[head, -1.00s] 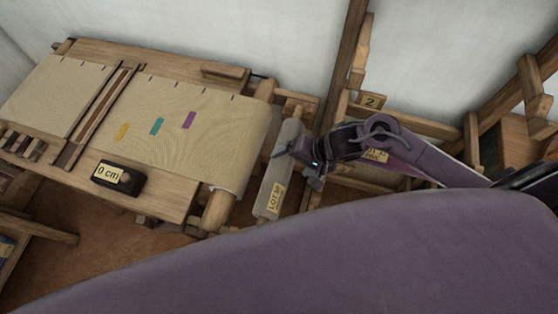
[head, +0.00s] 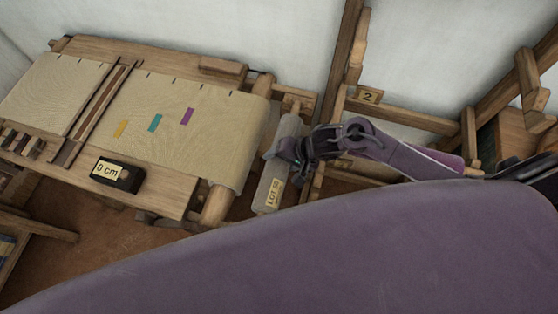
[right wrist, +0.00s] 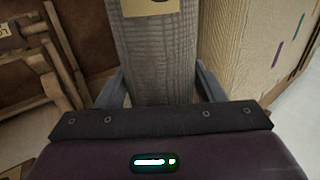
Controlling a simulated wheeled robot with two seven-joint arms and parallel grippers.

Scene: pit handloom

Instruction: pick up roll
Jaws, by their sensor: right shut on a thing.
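The roll (head: 268,190) is a long grey cylinder with a "LOT" tag. In the head view it stands at a slant just right of the loom's cloth beam. My right gripper (head: 279,152) is at the roll's upper middle, shut on it. In the right wrist view the grey woven roll (right wrist: 157,60) fills the space between the two fingers of the right gripper (right wrist: 160,92), one on each side. Part of the roll is hidden behind the gripper in the head view. My left gripper is not in view.
The loom's cream cloth (head: 200,125) with coloured patches lies close on the left. A black block marked "0 cm" (head: 118,175) sits on the loom frame. A wooden rack with a "2" tag (head: 369,95) stands behind and right of my right arm.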

